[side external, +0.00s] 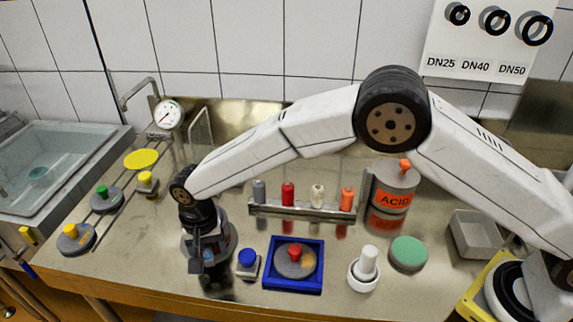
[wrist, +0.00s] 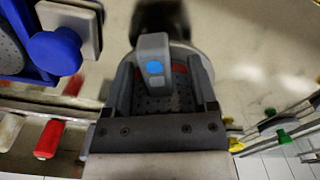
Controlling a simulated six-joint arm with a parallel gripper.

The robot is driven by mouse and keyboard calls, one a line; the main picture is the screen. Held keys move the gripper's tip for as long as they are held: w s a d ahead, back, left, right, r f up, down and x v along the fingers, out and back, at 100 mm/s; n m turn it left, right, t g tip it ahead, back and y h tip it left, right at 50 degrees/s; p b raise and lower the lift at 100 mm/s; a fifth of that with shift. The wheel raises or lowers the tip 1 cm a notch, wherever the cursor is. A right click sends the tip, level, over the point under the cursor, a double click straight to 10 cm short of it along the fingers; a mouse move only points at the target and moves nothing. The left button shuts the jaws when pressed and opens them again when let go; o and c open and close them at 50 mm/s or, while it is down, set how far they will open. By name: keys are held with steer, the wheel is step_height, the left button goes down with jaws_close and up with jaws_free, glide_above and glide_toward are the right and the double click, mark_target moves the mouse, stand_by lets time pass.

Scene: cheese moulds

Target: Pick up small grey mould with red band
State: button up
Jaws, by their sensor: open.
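The small grey mould with a red band (wrist: 180,84) shows in the wrist view as a perforated grey wall with a red strip. It lies between the two fingers of my open gripper (wrist: 162,70). A grey upright piece with a blue spot (wrist: 152,50) stands in front of the mould and hides part of it. I cannot tell whether the fingers touch the mould. In the side view my gripper (side external: 208,262) points down near the front of the bench, over a round grey shape that it mostly hides.
Just right stand a blue-knobbed block (side external: 247,260) and a blue tray (side external: 271,284) holding a red-knobbed grey disc. A rack (side external: 300,210) of coloured bottles stands behind. Knobbed grey discs (side external: 76,238) are at left. A white pestle-like piece (side external: 368,262) and green disc (side external: 408,252) are right.

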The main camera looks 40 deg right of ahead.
steer(key=shift+c, duration=0.2)
jaws_close()
stand_by(1.3)
